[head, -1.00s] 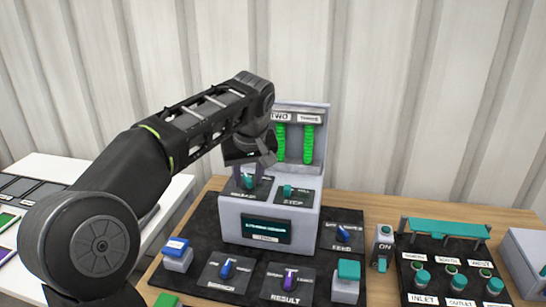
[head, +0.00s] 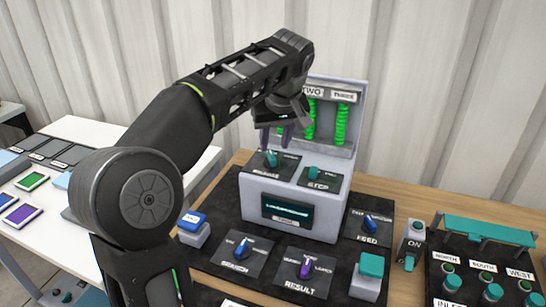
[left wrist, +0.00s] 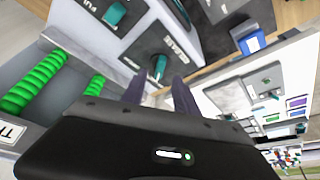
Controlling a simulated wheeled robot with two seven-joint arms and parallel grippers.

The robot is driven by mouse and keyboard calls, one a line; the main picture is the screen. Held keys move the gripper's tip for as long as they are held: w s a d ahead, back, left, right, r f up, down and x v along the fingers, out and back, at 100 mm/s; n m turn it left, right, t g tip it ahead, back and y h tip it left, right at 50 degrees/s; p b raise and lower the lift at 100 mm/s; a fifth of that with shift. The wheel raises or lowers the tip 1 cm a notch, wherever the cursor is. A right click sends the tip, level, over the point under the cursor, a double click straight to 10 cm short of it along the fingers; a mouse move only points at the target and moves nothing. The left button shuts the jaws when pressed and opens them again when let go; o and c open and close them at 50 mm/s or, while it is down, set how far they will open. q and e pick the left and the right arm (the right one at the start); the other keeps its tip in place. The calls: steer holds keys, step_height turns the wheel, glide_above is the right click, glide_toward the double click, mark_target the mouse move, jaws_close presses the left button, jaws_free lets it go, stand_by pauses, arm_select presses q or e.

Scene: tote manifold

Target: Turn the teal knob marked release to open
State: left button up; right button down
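The teal knob (head: 271,158) marked release sits on a dark plate at the upper left of the grey console (head: 252,195). In the left wrist view the same knob (left wrist: 159,67) shows just beyond the fingertips, its label upside down. My left gripper (head: 273,139) is just above the knob, pointing down at it. In the left wrist view its two purple fingers (left wrist: 159,88) are spread apart with nothing between them. The knob looks clear of both fingers. Its pointer setting is too small to read. My right gripper is not in view.
Green coils (head: 341,123) stand behind. A blue button (head: 193,220), result knob (head: 305,268), feed knob (head: 370,222) and teal button (head: 371,265) surround the console. A teal-topped valve panel (head: 485,231) is at right.

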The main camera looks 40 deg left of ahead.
mark_target(272, 156)
arm_select(q)
steer(key=x, duration=0.5)
jaws_close()
stand_by(0.3)
